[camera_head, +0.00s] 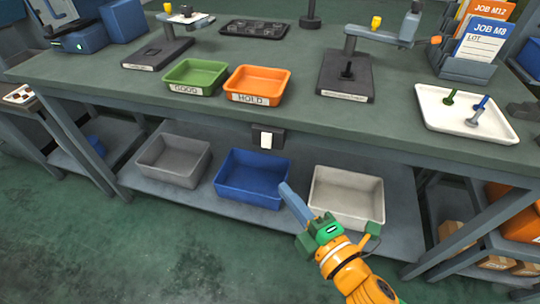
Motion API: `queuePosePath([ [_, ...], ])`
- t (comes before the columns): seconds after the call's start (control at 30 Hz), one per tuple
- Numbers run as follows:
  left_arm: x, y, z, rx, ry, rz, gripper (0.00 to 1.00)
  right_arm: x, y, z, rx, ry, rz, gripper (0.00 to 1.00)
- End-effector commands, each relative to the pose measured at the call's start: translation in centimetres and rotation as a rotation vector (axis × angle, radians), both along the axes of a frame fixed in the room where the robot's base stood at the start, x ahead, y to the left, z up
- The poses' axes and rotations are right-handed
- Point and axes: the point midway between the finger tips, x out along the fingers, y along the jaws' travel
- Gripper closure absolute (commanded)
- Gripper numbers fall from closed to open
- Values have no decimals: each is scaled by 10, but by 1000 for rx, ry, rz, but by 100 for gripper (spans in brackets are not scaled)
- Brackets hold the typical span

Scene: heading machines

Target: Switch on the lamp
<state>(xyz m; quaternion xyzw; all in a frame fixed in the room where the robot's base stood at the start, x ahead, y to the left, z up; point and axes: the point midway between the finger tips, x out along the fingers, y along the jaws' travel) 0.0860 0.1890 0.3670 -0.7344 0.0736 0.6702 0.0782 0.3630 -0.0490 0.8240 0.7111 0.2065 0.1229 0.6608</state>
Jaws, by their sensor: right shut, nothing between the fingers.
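A dark box with a white rocker switch (266,140) is fixed to the front edge of the workbench (225,112), below the orange tray. A dark post on a round foot (310,14) stands at the back of the bench; its top is cut off, so I cannot tell if it is the lamp. My right gripper (285,189) is shut and empty. Its blue-grey fingers point up and left, over the gap between the blue and pale bins, below and right of the switch, apart from it. My left gripper is not in view.
A green tray (167,88) and an orange tray (257,101) sit near the bench's front edge. A grey bin (172,178), blue bin (252,198) and pale bin (347,215) stand on the lower shelf. A white tray (437,122) holds bolts. The floor in front is clear.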

Motion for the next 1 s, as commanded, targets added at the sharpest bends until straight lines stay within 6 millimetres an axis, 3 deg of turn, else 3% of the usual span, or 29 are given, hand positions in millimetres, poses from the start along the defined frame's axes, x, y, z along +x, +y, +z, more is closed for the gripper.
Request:
queuePosePath([
  [0.17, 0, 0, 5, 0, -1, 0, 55, 23, 12, 0, 2, -2, 0, 100],
  [0.5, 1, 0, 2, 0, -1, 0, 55, 89, 46, -10, 2, 0, 0, 100],
  [0.6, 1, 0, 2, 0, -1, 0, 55, 105, 39, -13, -2, 0, -1, 100],
  [0.8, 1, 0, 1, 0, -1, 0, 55, 122, 33, -16, 0, 1, 1, 100],
  [1.0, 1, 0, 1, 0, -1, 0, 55, 125, 33, -16, 1, 2, 1, 100],
])
